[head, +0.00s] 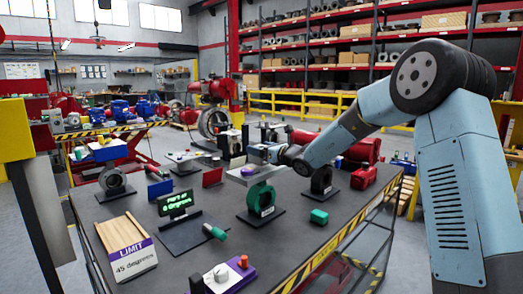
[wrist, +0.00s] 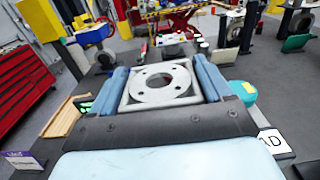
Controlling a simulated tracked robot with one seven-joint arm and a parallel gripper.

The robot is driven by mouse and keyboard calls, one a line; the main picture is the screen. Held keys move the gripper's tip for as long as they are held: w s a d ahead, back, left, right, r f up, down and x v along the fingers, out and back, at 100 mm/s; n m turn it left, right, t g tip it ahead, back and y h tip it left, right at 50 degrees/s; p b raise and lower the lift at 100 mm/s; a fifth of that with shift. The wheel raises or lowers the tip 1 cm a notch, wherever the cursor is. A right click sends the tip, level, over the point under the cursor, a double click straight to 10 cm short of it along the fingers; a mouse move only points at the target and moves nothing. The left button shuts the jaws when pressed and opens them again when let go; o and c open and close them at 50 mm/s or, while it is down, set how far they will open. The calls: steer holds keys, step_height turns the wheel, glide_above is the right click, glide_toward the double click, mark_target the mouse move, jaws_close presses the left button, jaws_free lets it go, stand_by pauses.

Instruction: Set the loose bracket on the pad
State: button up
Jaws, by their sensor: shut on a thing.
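The loose bracket is a pale grey square frame with a round flanged hole (wrist: 161,83), held between the two blue fingers of my gripper (wrist: 160,85) in the wrist view. In the head view my gripper (head: 258,160) is over the middle of the bench, and the bracket (head: 242,177) shows as a thin pale plate in front of it. It is just above a green ring-shaped stand (head: 261,196) on a dark base; whether they touch cannot be told. A white label (wrist: 272,143) ending in "AD" shows in the wrist view. Which surface is the pad is unclear.
A lit display (head: 175,203) and a sign (head: 135,262) reading "LIMIT 45 degrees" stand to the left.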

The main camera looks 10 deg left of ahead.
steer(key=shift+f, duration=0.85)
steer(key=o, duration=1.3)
steer(key=shift+f, duration=0.1)
steer(key=shift+o, duration=0.2)
steer(key=v, duration=1.3)
steer(key=shift+s+d, duration=0.25)
steer(key=shift+d, duration=0.05)
